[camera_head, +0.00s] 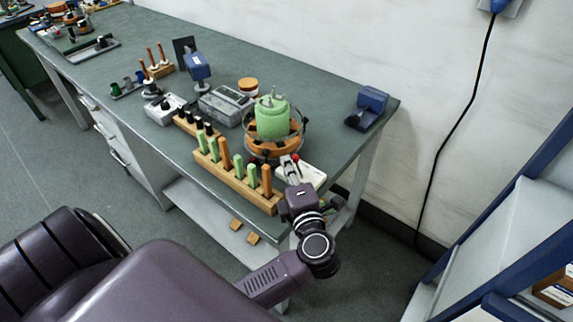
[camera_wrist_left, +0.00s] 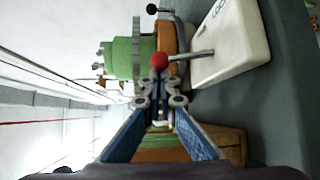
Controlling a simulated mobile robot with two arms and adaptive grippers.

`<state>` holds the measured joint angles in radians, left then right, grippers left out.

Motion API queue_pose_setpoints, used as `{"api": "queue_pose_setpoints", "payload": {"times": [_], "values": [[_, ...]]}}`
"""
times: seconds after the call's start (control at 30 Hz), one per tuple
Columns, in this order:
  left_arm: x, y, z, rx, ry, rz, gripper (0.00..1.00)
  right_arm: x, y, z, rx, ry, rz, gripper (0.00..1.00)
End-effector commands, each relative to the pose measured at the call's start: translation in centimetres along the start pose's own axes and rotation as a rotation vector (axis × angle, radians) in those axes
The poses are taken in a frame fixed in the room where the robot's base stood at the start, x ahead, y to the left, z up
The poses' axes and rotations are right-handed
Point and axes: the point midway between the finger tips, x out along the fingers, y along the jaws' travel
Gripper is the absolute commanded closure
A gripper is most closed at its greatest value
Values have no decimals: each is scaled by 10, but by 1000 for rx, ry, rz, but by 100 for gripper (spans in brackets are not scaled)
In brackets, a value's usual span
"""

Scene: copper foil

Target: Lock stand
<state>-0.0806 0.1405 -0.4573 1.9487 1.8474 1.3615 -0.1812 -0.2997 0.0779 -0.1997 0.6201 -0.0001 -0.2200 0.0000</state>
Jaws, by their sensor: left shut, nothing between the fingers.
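The stand is a round orange-brown base (camera_head: 270,147) with a metal ring, and it holds a green canister (camera_head: 272,117). In the left wrist view the canister (camera_wrist_left: 125,58) shows beside the ring. A white lock box (camera_wrist_left: 232,42) with partly visible lettering has a metal lever ending in a red ball (camera_wrist_left: 159,60). In the head view the white box (camera_head: 313,176) is at the bench's near corner, partly hidden by my arm. My left gripper (camera_head: 289,166) is shut and empty, its fingertips close to the red ball; contact cannot be told. My right gripper is not in view.
A wooden rack (camera_head: 236,182) with green and orange handles stands just left of my gripper. A grey box (camera_head: 225,104) and a blue device (camera_head: 197,67) are behind it. Another blue device (camera_head: 368,107) sits at the right bench corner. A blue-framed shelf (camera_head: 510,225) stands at right.

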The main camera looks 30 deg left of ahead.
Motion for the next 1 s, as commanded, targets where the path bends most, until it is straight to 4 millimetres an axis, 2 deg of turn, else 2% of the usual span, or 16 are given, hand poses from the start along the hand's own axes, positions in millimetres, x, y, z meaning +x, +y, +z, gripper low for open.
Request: {"api": "queue_pose_setpoints", "payload": {"times": [0.27, 0.8, 1.0], "values": [[-6, -2, 5, 71, -3, 88, 100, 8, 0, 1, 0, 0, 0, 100], [-29, -6, 24, 366, -4, 470, 100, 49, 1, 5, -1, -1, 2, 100], [-37, -8, 29, 401, -2, 518, 100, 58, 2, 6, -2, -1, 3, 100]]}}
